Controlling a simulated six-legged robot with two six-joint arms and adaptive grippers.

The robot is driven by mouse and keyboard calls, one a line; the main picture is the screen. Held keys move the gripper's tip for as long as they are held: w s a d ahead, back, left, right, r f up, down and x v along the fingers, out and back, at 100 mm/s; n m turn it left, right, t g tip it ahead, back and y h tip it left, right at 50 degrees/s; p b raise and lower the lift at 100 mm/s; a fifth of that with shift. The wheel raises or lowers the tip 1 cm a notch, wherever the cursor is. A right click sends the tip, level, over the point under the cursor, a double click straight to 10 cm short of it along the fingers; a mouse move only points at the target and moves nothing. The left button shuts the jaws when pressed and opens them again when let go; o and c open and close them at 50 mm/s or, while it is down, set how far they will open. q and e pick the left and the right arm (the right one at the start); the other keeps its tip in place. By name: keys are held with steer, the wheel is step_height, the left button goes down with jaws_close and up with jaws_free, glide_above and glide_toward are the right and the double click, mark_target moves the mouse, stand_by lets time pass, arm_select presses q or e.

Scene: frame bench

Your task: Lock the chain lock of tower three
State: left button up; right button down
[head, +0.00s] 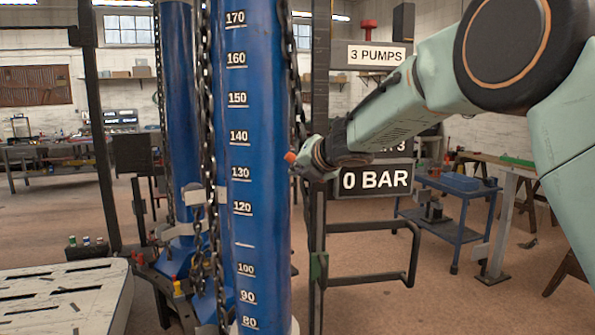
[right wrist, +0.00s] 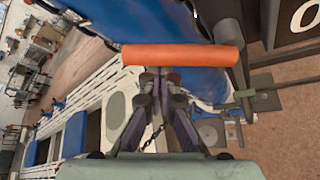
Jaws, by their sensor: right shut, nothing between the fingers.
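The tower (head: 262,70) is a blue column with white scale marks, filling the middle of the head view. A dark chain (head: 207,90) hangs along its left side and another chain (head: 293,70) along its right edge. An orange bar (right wrist: 182,54) lies across the right wrist view, just beyond the fingertips; its end (head: 290,157) shows small at the tower's right edge in the head view. My right gripper (head: 307,163) is shut and empty beside it, and its fingertips (right wrist: 155,72) point at the bar. Whether they touch it I cannot tell. My left gripper is not in view.
A dark post with a "0 BAR" sign (head: 375,180) and a "3 PUMPS" sign (head: 377,55) stands behind my right arm. A dark rail (head: 375,280) juts out below. A second blue column (head: 178,110) stands behind left. A slotted table (head: 60,295) is at lower left.

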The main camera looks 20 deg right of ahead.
steer(key=shift+r+m+y, duration=0.3)
steer(key=d+r+m+t+y+b, duration=0.3)
steer(key=d+m+t+b, duration=0.1)
steer(key=m, duration=0.3)
steer(key=shift+s+d+r+m+y+b, duration=0.25)
steer(key=shift+s+d+b, duration=0.2)
steer(key=shift+d+b, duration=0.35)
stand_by(0.5)
